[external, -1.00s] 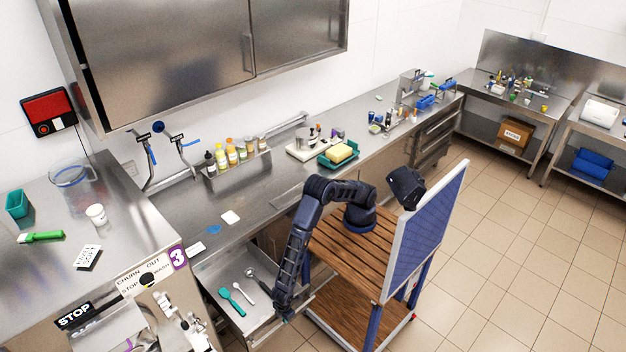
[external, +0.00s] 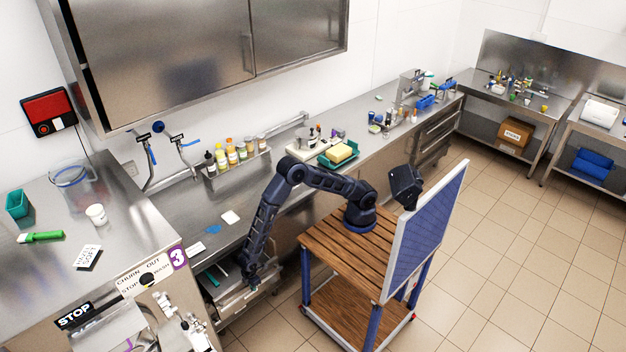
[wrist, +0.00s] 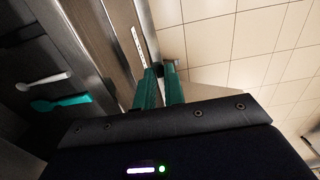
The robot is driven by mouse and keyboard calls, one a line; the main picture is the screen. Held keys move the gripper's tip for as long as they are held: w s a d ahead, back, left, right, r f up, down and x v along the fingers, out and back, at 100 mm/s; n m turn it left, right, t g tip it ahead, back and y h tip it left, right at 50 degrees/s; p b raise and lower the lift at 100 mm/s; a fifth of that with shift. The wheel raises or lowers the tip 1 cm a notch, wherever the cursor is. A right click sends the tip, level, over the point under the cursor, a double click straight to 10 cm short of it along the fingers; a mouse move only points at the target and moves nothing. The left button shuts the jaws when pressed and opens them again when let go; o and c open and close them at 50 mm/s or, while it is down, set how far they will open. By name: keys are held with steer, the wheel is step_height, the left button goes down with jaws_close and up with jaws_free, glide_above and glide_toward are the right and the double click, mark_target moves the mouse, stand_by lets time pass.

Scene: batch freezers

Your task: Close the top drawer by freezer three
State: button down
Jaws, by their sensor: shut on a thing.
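The top drawer (external: 238,299) beside freezer three (external: 150,275) is a steel drawer under the counter, standing partly open. A teal utensil (wrist: 62,102) and a pale spoon (wrist: 45,80) lie inside it in the wrist view. My gripper (external: 250,283) is at the drawer's front. In the wrist view, its teal fingers (wrist: 161,82) are close together at the drawer's front edge, shut on its handle. The handle itself is mostly hidden by the fingers.
The steel counter (external: 270,205) runs above the drawer, with a bottle rack (external: 237,163) and a green tray (external: 325,161) on it. My wooden-topped base stands in front of the counter. Tiled floor (external: 480,270) is free to the right.

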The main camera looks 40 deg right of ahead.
steer(key=w, duration=1.5)
steer(key=shift+w, duration=0.4)
steer(key=c, duration=1.5)
jaws_free()
step_height(320, 180, up, 11)
steer(key=shift+f, duration=0.1)
